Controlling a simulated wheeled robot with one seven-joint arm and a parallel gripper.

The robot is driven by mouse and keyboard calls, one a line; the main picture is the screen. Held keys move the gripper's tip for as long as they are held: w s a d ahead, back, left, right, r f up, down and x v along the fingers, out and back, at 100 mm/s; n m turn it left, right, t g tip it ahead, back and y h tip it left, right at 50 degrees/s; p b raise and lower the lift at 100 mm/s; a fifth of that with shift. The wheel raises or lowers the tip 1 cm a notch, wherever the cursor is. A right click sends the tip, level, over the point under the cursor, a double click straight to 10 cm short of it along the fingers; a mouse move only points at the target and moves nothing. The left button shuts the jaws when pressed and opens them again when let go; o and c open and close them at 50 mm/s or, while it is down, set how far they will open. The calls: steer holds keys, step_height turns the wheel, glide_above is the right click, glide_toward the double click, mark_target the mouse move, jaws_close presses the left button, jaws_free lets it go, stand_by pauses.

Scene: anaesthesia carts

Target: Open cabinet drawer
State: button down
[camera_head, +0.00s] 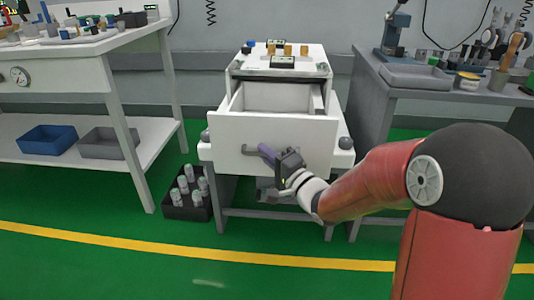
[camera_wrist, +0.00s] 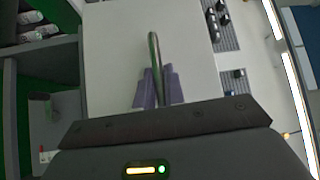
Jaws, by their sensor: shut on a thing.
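The white cabinet (camera_head: 262,67) stands between two workbenches. Its drawer (camera_head: 228,132) is pulled out towards me, and its empty-looking inside shows behind the front panel. My gripper (camera_head: 268,153) is at the middle of the drawer front, shut on the grey bar handle (camera_head: 252,149). In the wrist view the two purple fingers (camera_wrist: 154,88) close on either side of the handle (camera_wrist: 153,48), with the pale drawer front (camera_wrist: 110,50) behind.
A white bench (camera_head: 60,105) with blue and grey bins stands left. A grey bench (camera_head: 440,92) with tools and a tray stands right. A black crate (camera_head: 188,207) of bottles sits on the floor left of the cabinet. The green floor in front is clear.

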steer(key=c, duration=1.5)
jaws_free()
steer(key=shift+d, duration=0.1)
steer(key=v, duration=0.7)
steer(key=shift+s+d, duration=0.2)
steer(key=shift+s, duration=0.1)
steer(key=shift+f, duration=0.1)
